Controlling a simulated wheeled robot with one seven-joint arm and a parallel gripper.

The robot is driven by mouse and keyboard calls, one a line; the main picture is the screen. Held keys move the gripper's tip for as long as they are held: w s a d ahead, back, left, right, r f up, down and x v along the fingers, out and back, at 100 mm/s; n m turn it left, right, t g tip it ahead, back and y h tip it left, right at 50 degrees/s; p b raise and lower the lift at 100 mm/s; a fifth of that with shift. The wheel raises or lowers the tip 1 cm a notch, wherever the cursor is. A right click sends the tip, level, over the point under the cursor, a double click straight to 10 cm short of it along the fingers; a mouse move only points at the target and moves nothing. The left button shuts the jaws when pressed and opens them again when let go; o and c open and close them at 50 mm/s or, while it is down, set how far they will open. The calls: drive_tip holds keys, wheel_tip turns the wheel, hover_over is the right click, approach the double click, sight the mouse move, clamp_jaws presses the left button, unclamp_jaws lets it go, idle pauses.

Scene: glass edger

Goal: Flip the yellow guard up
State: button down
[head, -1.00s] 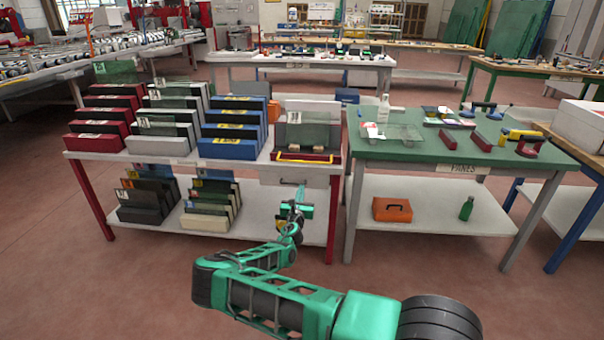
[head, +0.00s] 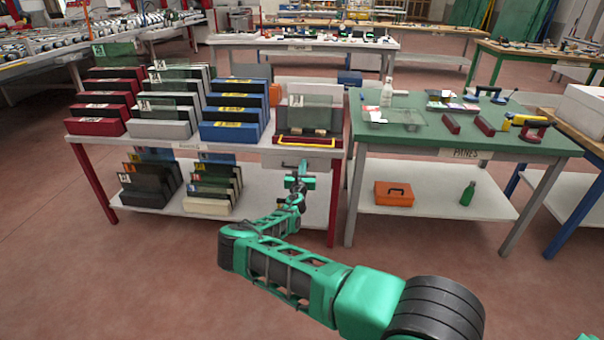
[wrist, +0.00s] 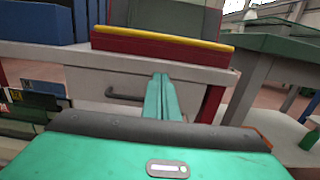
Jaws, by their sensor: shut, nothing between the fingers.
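The yellow guard (head: 308,145) is a thin bar along the front of a red-based rack (head: 336,150) on the left table. In the wrist view the guard (wrist: 165,38) lies low along the top of the rack's red front (wrist: 160,52). My gripper (head: 303,164) is just in front of the table edge, below the guard. In the wrist view my gripper's (wrist: 160,76) green fingers are together and empty, pointing at the table front under the rack. The fingertips appear apart from the guard.
A dark drawer handle (wrist: 124,96) is on the grey front beside my fingers. Blue racks (head: 232,128) of panes stand left of the guard's rack. A green-topped table (head: 425,146) is on the right. Floor in front is clear.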

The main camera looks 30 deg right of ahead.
drive_tip(key=shift+w+d+r, duration=0.3)
drive_tip(key=shift+w+r, duration=0.15)
drive_tip(key=shift+r, duration=0.25)
drive_tip(key=shift+w+d+r, duration=0.35)
drive_tip(key=shift+w+r, duration=0.1)
drive_tip(key=shift+r, duration=0.2)
drive_tip(key=shift+w+d+r, duration=0.3)
drive_tip(key=shift+w+r, duration=0.15)
drive_tip(key=shift+r, duration=0.25)
